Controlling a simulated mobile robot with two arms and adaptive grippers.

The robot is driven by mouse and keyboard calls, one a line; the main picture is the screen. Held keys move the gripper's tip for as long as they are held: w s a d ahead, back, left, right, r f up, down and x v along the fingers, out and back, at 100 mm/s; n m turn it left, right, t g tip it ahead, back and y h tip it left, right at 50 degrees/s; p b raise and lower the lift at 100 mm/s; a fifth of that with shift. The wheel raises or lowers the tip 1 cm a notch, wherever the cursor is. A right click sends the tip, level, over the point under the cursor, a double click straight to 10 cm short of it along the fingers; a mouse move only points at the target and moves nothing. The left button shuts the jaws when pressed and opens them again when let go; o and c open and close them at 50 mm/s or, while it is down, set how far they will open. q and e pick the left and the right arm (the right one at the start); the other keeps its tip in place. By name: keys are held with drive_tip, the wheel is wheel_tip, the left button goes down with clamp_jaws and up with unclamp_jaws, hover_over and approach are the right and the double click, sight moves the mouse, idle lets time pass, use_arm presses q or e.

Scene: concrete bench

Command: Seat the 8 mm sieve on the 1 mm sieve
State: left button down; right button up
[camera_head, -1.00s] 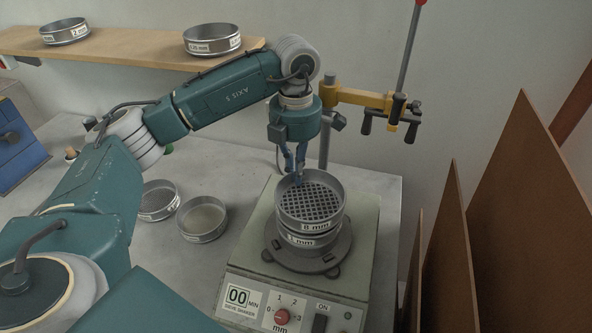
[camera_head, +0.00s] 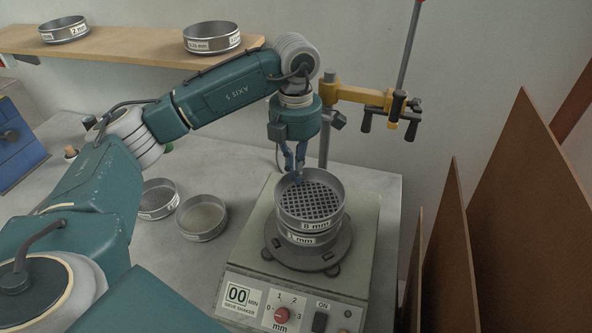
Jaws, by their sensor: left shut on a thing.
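The 8 mm sieve (camera_head: 322,225), a steel ring with a coarse grid mesh, is directly above the 1 mm sieve (camera_head: 299,239). It looks level or nearly so; whether it is fully seated or slightly raised I cannot tell. The 1 mm sieve is on the round plate of the sieve shaker (camera_head: 246,268). My left gripper (camera_head: 297,179) points down and is shut on the far left rim of the 8 mm sieve. My right gripper is not in view.
Two loose sieves, one dark-meshed (camera_head: 158,200) and one pale (camera_head: 202,219), lie on the bench left of the shaker. More sieves stand on the wooden shelf (camera_head: 130,47). A clamp stand (camera_head: 370,98) rises behind the shaker. Brown upright boards (camera_head: 520,210) stand at right.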

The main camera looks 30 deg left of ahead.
use_arm(q)
drive_tip(key=shift+f+b, duration=0.45)
drive_tip(key=shift+f, duration=0.1)
idle(0.4)
drive_tip(key=c, duration=1.8)
unclamp_jaws()
drive_tip(key=shift+c, duration=0.2)
drive_tip(key=shift+r, duration=0.15)
wheel_tip(320, 180, up, 12)
